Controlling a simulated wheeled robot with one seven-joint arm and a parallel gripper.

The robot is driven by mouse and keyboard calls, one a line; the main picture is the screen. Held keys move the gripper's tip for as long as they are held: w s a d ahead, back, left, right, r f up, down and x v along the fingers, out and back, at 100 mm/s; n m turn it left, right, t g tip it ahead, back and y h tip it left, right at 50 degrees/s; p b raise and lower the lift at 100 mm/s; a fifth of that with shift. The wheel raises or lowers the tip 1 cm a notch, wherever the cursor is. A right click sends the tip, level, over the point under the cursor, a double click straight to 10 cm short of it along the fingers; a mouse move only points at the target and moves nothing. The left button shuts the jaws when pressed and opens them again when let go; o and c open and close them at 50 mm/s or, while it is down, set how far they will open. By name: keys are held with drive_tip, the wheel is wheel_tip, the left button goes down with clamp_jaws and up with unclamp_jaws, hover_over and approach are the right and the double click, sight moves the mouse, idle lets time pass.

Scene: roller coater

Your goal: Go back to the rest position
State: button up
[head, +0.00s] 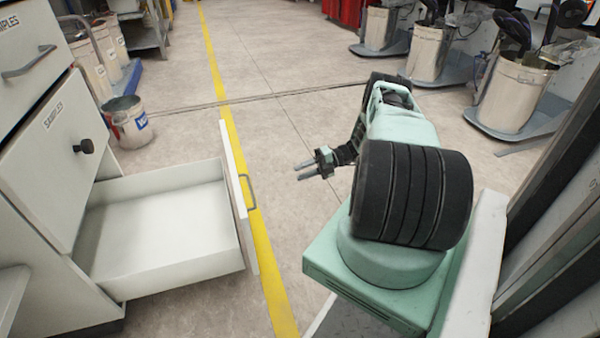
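My gripper (302,170) is at the end of my folded green and black arm, near the middle of the head view. Its two grey fingers point left with a gap between them, and nothing shows between them. It is in the air to the right of the open drawer (165,228), apart from the drawer's front and its grey handle (248,191). The drawer is pulled out of the white cabinet (40,235), and its visible inside is empty.
A white bucket (129,124) stands on the floor behind the drawer. Several metal containers on wheeled bases, such as this one (512,95), stand at the back right. Grey upright parts (560,220) are close at the right. The floor (270,65) beyond my arm is clear.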

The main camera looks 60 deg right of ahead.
idle(0.4)
drive_tip(key=w+a+r+n+g+h, duration=0.3)
drive_tip(key=a+r+n+g+h, duration=0.65)
drive_tip(key=a+r+n, duration=1.45)
drive_tip(key=s+a+r+n+h+p, duration=0.1)
drive_tip(key=s+a+r+n, duration=0.3)
drive_tip(key=s+a+n, duration=0.4)
drive_tip(key=s+a+r+n+h+p, duration=0.1)
drive_tip(key=s+a+r+n, duration=0.2)
drive_tip(key=s+a+n, duration=0.55)
drive_tip(key=s+a+r+n+h+p, duration=0.1)
drive_tip(key=s+a+r+n, duration=0.4)
drive_tip(key=a+n, duration=0.55)
wheel_tip(320, 180, up, 37)
drive_tip(key=s+p, duration=0.1)
drive_tip(key=p, duration=3.6)
drive_tip(key=shift+s+a, duration=0.3)
